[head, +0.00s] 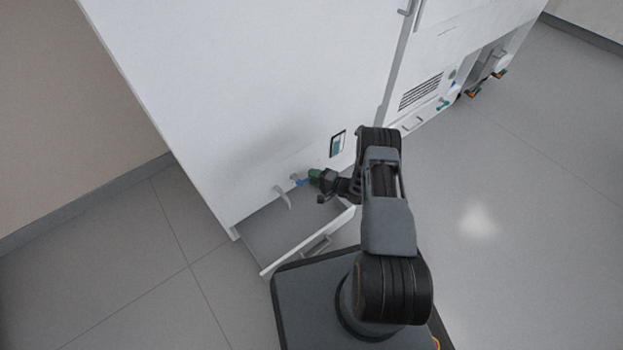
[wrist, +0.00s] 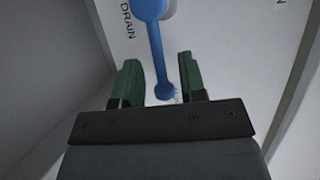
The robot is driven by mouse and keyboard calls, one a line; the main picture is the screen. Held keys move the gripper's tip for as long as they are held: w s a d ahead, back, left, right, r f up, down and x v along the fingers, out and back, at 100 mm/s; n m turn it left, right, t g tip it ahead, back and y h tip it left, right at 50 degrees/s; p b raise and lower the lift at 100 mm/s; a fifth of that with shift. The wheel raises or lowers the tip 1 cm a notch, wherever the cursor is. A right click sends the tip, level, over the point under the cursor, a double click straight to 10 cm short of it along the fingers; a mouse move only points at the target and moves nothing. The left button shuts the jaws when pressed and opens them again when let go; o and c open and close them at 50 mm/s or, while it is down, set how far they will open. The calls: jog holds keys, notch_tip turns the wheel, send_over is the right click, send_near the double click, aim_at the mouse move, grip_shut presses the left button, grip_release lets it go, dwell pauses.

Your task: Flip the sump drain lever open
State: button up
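The blue drain lever (wrist: 157,50) shows in the wrist view on a white panel printed with "DRAIN". Its round hub is at the top edge of the picture, and its thin arm runs down to a small round end. In the head view, the lever (head: 300,183) is a small blue spot low on the white cabinet. My gripper (wrist: 160,63) is open, with one green finger on each side of the lever's arm in the picture. A gap shows on both sides. In the head view, my gripper (head: 313,177) is close in front of the panel, partly hiding the lever.
Below the lever, a white flap or drawer front (head: 300,248) stands out from the cabinet (head: 250,90). A pale curved handle (head: 283,197) is left of the lever. A small display (head: 337,143) is above right. The floor (head: 520,230) to the right is clear.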

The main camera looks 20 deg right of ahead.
jog(key=shift+w+a+f, duration=0.1)
jog(key=shift+w+a, duration=0.4)
grip_shut()
